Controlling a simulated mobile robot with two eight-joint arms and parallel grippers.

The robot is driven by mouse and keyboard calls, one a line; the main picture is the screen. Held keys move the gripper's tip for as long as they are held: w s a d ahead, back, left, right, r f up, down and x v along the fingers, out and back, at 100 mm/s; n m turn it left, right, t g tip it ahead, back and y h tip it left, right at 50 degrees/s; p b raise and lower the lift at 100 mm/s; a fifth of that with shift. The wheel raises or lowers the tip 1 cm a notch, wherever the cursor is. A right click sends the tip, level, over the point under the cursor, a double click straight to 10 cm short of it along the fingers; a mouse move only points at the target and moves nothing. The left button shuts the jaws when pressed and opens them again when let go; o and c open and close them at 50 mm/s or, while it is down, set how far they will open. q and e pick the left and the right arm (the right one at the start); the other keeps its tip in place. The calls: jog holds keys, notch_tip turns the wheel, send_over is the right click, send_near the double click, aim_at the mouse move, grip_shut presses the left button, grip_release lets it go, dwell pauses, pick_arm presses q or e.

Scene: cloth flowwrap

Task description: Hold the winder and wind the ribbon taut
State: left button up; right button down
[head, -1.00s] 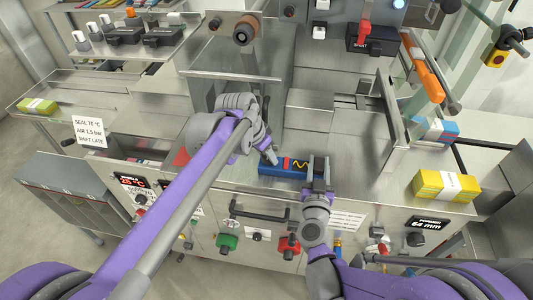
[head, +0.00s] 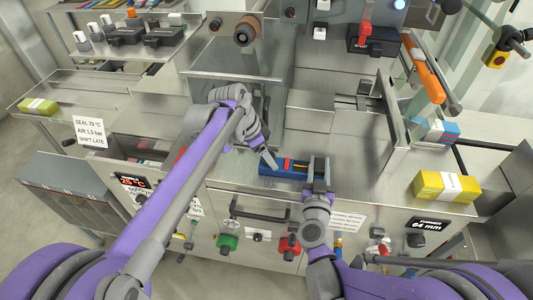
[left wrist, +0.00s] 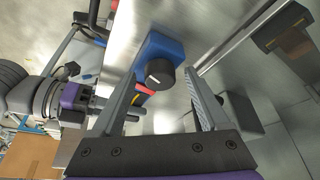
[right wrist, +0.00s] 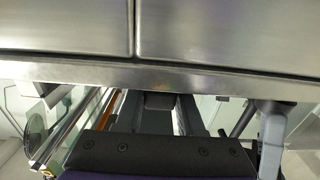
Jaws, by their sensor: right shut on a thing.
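The winder is a small blue block (head: 278,169) on the steel worktop, with a red mark (head: 287,163) on top. A short yellow ribbon (head: 301,164) shows on it, looking nearly straight. In the left wrist view its blue body (left wrist: 162,46) carries a round black knob (left wrist: 160,74). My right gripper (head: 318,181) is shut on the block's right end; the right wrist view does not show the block. My left gripper (head: 268,158) is at the block's left end. In the left wrist view its fingers stand apart on either side of the knob, with gaps visible.
A yellow pack stack (head: 446,186) lies at the right, beside a small blue-and-white stack (head: 434,130). A black bar handle (head: 261,211) and knobs line the front panel below.

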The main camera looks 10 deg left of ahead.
pick_arm(q)
jog(key=v, duration=1.2)
jog(key=shift+d, duration=0.1)
